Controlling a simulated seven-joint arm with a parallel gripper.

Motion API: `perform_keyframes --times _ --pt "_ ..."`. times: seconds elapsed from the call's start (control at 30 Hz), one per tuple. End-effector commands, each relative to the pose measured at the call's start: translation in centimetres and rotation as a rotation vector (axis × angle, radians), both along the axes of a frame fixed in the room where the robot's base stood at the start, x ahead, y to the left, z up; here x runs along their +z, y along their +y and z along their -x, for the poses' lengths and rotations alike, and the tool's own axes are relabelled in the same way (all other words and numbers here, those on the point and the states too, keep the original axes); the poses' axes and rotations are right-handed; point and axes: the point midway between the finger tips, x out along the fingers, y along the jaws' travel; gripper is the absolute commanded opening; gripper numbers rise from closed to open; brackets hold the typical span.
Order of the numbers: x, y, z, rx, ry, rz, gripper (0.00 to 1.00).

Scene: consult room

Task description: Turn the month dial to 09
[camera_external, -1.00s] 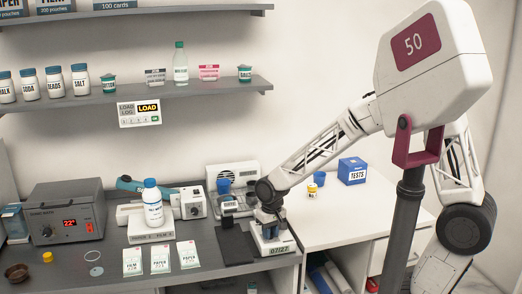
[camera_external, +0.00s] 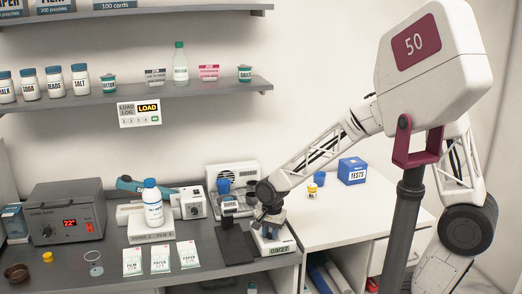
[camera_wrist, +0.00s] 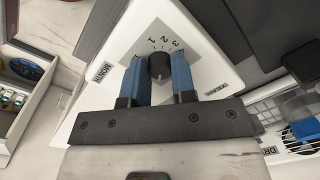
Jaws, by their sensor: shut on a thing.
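The date device is a white box (camera_external: 262,243) at the front right of the dark counter, with a small display (camera_external: 281,250) that appears to read 09/27. In the wrist view, its sloped white face (camera_wrist: 205,55) carries the month dial (camera_wrist: 160,69), a dark round knob with a MONTH label beside it and the numbers 1, 2, 3 above. My gripper (camera_wrist: 158,62) is shut on the knob, with one blue finger on each side. In the external view my gripper (camera_external: 270,222) reaches down onto the device and hides most of its top.
A dark flat pad (camera_external: 236,248) lies left of the device. A blue TESTS box (camera_external: 352,171) and a small yellow jar (camera_external: 312,191) stand on the white counter to the right.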

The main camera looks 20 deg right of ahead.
Motion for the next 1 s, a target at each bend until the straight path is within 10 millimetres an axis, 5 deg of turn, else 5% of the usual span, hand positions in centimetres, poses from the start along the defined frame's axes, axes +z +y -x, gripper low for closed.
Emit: perform_keyframes --times 0.83,0.87,1.0 --pt "0.05 0.04 -0.01 -0.180 -0.001 -0.001 0.01" --pt "0.05 0.04 -0.01 -0.180 -0.001 -0.001 0.29" --pt "0.04 0.03 0.00 -0.179 -0.001 0.000 0.50"
